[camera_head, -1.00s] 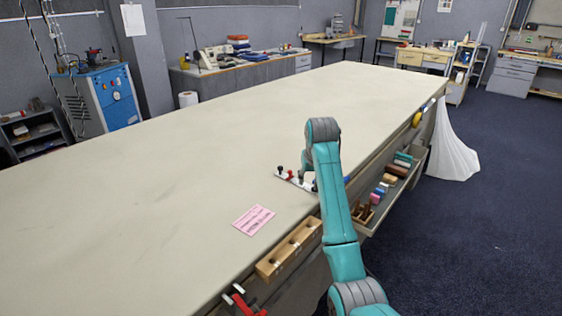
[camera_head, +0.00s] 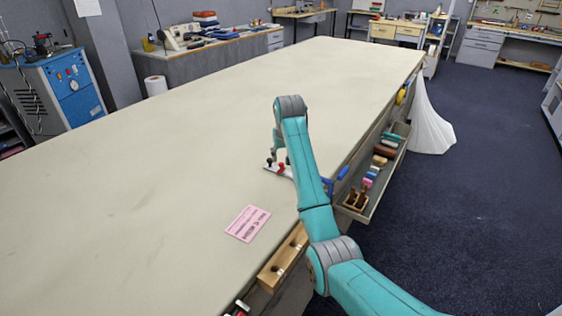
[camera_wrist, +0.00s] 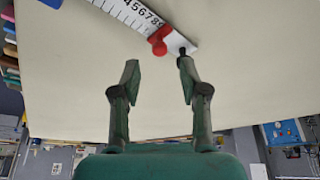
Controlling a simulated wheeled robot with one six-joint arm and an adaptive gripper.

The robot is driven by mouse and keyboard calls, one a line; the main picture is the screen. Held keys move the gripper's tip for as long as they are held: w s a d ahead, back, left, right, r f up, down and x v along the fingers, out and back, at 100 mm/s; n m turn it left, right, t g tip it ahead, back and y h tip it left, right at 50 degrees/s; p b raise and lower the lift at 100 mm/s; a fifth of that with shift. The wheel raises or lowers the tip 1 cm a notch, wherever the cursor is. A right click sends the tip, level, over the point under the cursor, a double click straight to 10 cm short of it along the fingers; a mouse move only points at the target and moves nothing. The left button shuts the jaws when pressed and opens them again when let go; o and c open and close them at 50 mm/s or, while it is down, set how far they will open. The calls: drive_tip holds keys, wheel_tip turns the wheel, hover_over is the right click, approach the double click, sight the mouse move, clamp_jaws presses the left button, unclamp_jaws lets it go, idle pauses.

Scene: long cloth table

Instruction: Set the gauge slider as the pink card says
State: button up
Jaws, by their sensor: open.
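The gauge, a white strip (camera_wrist: 130,14) with black numbers, lies on the table at the top of the wrist view. Its red slider (camera_wrist: 159,41) sits near the strip's right end, past the 9, with a black knob beside it. In the head view the gauge (camera_head: 285,173) is partly hidden behind my arm. The pink card (camera_head: 248,223) lies flat on the table; its dark writing is too small to read. My gripper (camera_wrist: 157,70) is open and empty, its fingers short of the slider in the wrist picture.
The long cloth table (camera_head: 150,190) is mostly bare. A wooden block with holes (camera_head: 283,258) sits at its near edge. A hanging tray (camera_head: 383,180) with coloured items runs along the right side, near a white draped cloth (camera_head: 430,120).

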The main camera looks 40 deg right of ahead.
sight(281, 163)
drive_tip(key=shift+x, duration=2.15)
clamp_jaws()
